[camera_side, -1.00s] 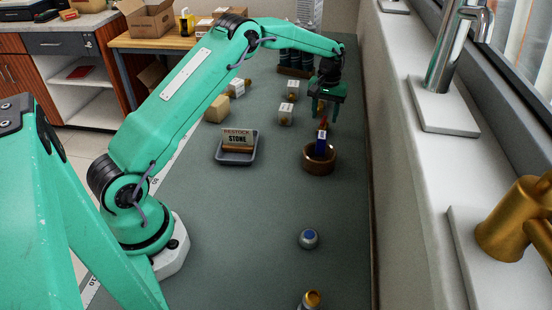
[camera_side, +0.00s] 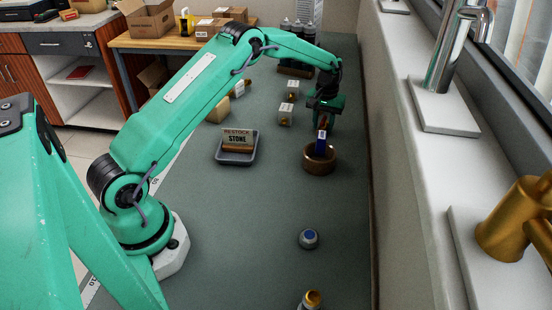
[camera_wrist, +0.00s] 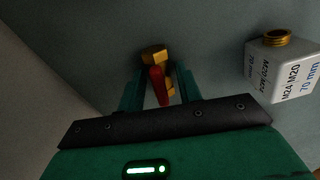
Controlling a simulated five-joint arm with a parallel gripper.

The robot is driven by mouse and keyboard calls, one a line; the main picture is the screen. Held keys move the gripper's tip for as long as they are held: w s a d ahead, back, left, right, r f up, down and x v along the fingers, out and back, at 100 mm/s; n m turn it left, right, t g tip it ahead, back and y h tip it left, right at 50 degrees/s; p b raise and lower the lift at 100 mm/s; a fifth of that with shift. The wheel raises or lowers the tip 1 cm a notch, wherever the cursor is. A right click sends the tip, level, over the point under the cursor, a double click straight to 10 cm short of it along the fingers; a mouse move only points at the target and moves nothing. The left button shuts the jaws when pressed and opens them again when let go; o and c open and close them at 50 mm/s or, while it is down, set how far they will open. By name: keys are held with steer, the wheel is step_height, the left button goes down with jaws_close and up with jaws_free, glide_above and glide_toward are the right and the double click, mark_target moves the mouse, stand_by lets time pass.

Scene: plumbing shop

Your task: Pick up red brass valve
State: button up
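The red brass valve (camera_wrist: 154,58) shows in the wrist view as a brass body with a red lever pointing towards the camera. My gripper (camera_wrist: 160,78) has its two fingers on either side of it; they look apart, and I cannot make out whether either touches the brass. In the side view my gripper (camera_side: 323,126) points down, just behind the round wooden bowl. The valve is mostly hidden there by the fingers and a blue item.
The wooden bowl (camera_side: 320,164) holds an upright blue item (camera_side: 321,143) with a white label. A labelled white block with a brass ring (camera_wrist: 284,68) lies to the right in the wrist view. A grey tray (camera_side: 237,160) with a card stands left. The wall (camera_side: 400,200) borders the right side.

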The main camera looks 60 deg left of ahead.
mark_target(324, 119)
jaws_close()
steer(key=shift+r, duration=0.15)
steer(key=shift+r, duration=0.4)
step_height(324, 119, up, 3)
steer(key=s+d+r, duration=0.4)
steer(key=d+r, duration=0.3)
steer(key=d, duration=0.4)
